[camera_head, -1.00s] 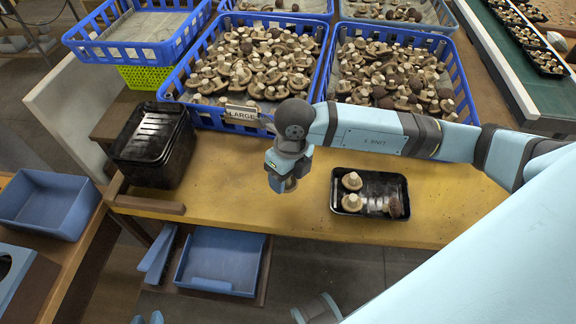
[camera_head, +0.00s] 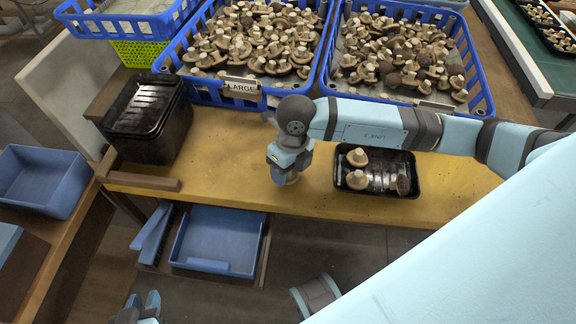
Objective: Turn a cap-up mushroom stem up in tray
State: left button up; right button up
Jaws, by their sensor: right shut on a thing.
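The black tray (camera_head: 345,187) lies on the yellow table, right of centre. In it, two pale mushrooms show at the left, an upper one (camera_head: 357,157) and a lower one (camera_head: 357,179). A darker-capped mushroom (camera_head: 402,185) lies at the right. My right gripper (camera_head: 289,172) points down left of the tray, shut on a small pale mushroom (camera_head: 292,179). The gripper largely hides that mushroom, so I cannot tell which way its cap faces. My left gripper (camera_head: 144,302) is at the bottom left, open and empty, its fingers apart, away from the table.
Blue crates full of mushrooms stand behind, one crate (camera_head: 257,99) with a "LARGE" label, another crate (camera_head: 480,103) to its right. Stacked black trays (camera_head: 150,110) stand at the left. Blue bins (camera_head: 215,240) sit below the table's front edge. Bare table lies around my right gripper.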

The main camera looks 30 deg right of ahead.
pick_arm(q)
jog(key=shift+f, duration=0.35)
pick_arm(e)
jog(key=shift+f, duration=0.4)
jog(key=o, duration=0.8)
pick_arm(q)
jog(key=shift+r, duration=0.1)
pick_arm(e)
jog(key=shift+r, duration=0.15)
pick_arm(q)
jog(key=shift+s+a+r+p, duration=0.15)
jog(key=shift+p, duration=0.55)
pick_arm(e)
jog(key=r, duration=0.4)
jog(key=d+r, duration=0.1)
jog(key=r, duration=0.8)
jog(key=shift+w+d+r, duration=0.25)
jog(key=shift+d+r, duration=0.05)
jog(key=shift+d, duration=0.1)
